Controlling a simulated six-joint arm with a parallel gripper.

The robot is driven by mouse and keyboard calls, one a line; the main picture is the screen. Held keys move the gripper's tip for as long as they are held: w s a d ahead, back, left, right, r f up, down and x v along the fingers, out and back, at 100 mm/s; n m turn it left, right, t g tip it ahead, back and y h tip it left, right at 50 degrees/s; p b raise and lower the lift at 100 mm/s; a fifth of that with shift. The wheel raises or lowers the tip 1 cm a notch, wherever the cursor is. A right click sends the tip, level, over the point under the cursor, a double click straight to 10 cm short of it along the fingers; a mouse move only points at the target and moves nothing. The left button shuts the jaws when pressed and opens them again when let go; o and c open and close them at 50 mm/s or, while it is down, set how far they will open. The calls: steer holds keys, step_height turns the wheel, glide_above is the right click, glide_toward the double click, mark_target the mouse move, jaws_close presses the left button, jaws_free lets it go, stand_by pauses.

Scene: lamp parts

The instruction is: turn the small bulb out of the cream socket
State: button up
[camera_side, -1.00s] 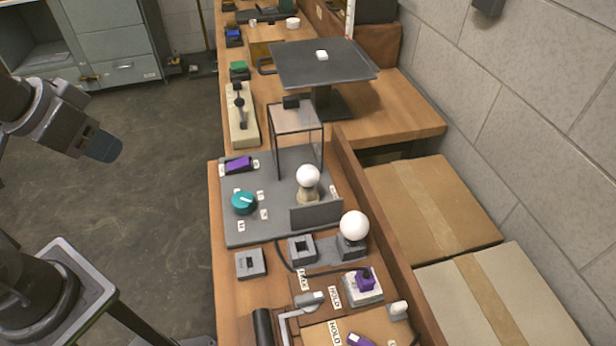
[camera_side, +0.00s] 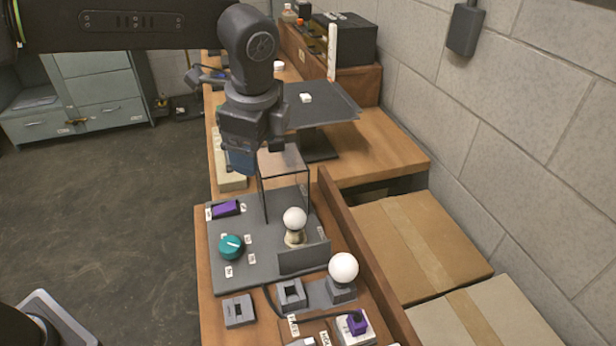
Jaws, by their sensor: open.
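The small white bulb (camera_side: 294,218) sits upright in the cream socket (camera_side: 296,238) on the grey panel (camera_side: 240,272). A low grey plate (camera_side: 303,258) stands just in front of the socket. My gripper (camera_side: 241,160) hangs above and to the left of the bulb, beside the clear box, apart from both. It is open and seems to hold nothing; its fingertips are small and dark in this view.
A clear dark-edged box (camera_side: 285,185) stands behind the bulb. A teal knob (camera_side: 231,247) and a purple switch (camera_side: 225,208) are on the panel's left. A larger white bulb (camera_side: 343,267) stands in front right. A wooden wall (camera_side: 365,265) runs along the right.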

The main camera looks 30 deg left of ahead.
mark_target(293, 224)
steer(key=w+d+f+m+y, duration=0.1)
steer(key=w+d+f+m, duration=0.2)
steer(key=d+f+m, duration=0.4)
steer(key=a+f, duration=0.1)
steer(key=f, duration=0.3)
steer(key=a+f+n, duration=0.1)
steer(key=f, duration=0.3)
steer(key=a+f+n, duration=0.1)
steer(key=f, duration=0.3)
steer(key=shift+w+a+f+g, duration=0.1)
steer(key=shift+w+f+g, duration=0.05)
steer(key=shift+w+g, duration=0.15)
steer(key=shift+c, duration=0.4)
steer(key=c, duration=0.8)
steer(key=n+g, duration=0.1)
steer(key=n, duration=0.3)
steer(key=shift+s+n+g, duration=0.15)
steer(key=shift+n+g, duration=0.35)
steer(key=shift+n, duration=1.1)
